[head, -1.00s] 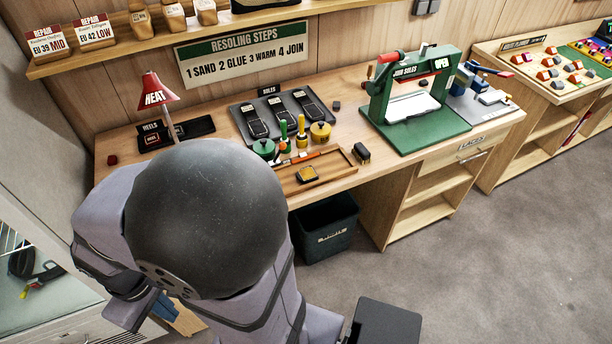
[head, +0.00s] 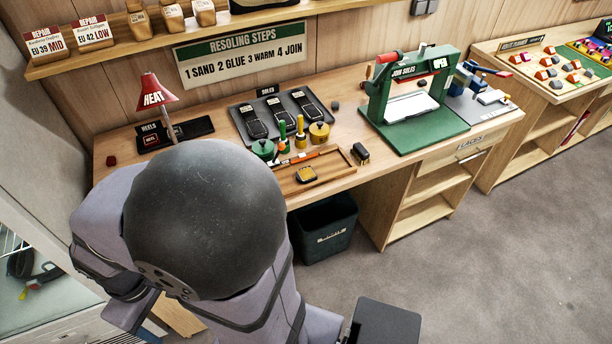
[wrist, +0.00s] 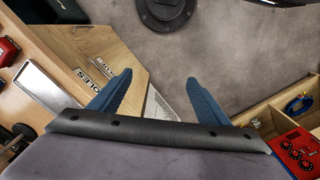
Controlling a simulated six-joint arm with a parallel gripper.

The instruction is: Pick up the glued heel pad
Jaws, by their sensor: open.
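In the head view a small dark pad with a yellow top (head: 307,174) lies in the shallow wooden tray on the bench; it may be the glued heel pad. Another dark pad with a red label lies at the black HEELS holder (head: 150,139). I cannot tell for certain which pad is glued. In the wrist view my gripper (wrist: 158,78) is open, its two blue fingers wide apart with nothing between them. It hangs over the floor and furniture edges, away from both pads. My own arm hides the gripper in the head view.
The red HEAT lamp (head: 155,95) stands beside the HEELS holder. A soles tray (head: 240,128), glue pots and upright tools crowd around the wooden tray (head: 345,168). The green sole press (head: 410,135) stands to the right. A dark bin (head: 325,228) sits below the bench.

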